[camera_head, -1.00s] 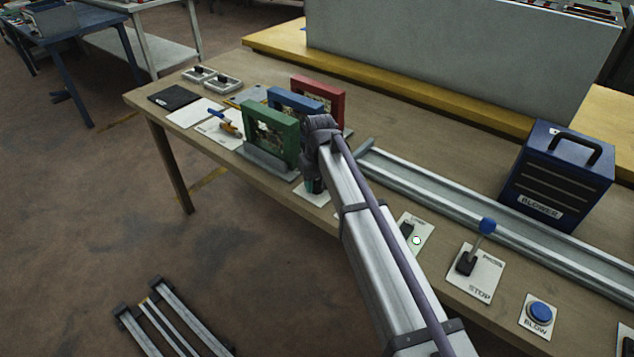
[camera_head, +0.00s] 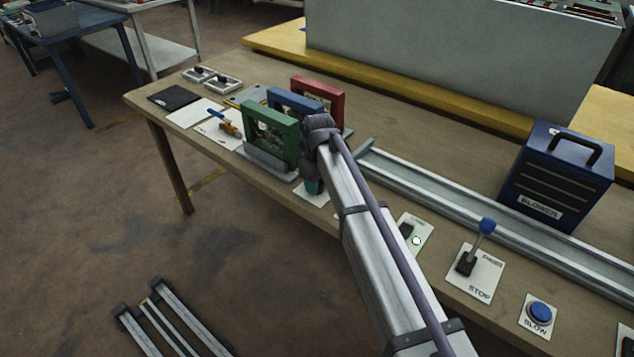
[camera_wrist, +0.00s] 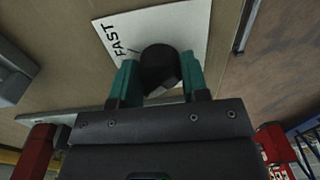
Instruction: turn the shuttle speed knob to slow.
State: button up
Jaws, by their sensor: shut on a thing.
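The shuttle speed knob (camera_wrist: 159,64) is a dark, rounded knob on a white plate (camera_wrist: 190,26) marked FAST at its left in the wrist view. My gripper (camera_wrist: 158,78) has its teal fingers on both sides of the knob and is shut on it. No other word on the plate is readable; the knob and fingers cover part of it. In the head view my gripper (camera_head: 314,186) points down at the white plate (camera_head: 309,198) near the table's front edge, and my arm hides the knob.
Green (camera_head: 270,133), blue (camera_head: 294,105) and red (camera_head: 321,91) frames stand close behind and left of my gripper. A metal rail (camera_head: 470,212) runs to the right. A switch plate (camera_head: 423,228), a blue-knobbed lever (camera_head: 487,226) and the BLOW button (camera_head: 540,312) lie along the front edge.

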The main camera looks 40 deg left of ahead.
jog(key=o, duration=0.9)
jog(key=r+p, duration=1)
jog(key=r, duration=0.1)
jog(key=shift+w+p, duration=0.2)
jog(key=shift+p, duration=0.2)
jog(key=shift+f, duration=0.1)
